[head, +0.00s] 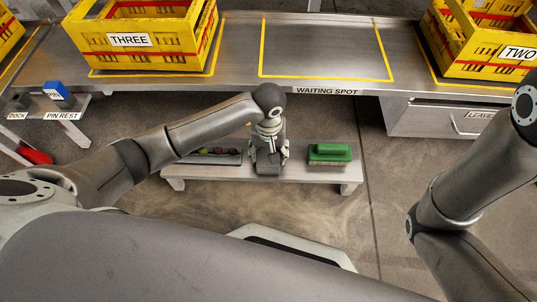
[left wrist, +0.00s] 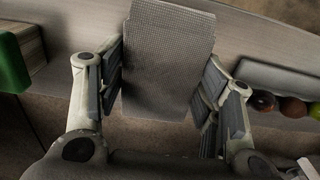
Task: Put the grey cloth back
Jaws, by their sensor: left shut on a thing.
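The grey cloth (left wrist: 168,60) is a flat, finely checked piece between the two fingers of my left gripper (left wrist: 163,82) in the left wrist view. The gripper is shut on it. In the head view my left gripper (head: 270,148) points down over the middle of a low bench (head: 290,173), and the dark cloth (head: 268,166) shows below its fingers. I cannot tell whether the cloth touches the bench top. My right arm shows at the right, but its gripper is outside the picture.
A green brush (head: 330,153) lies on the bench right of the gripper, and a grey tray (head: 228,157) with small round fruits is at its left. Behind is a metal counter with yellow crates (head: 135,55) and an empty yellow-outlined area (head: 325,50) labelled WAITING SPOT.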

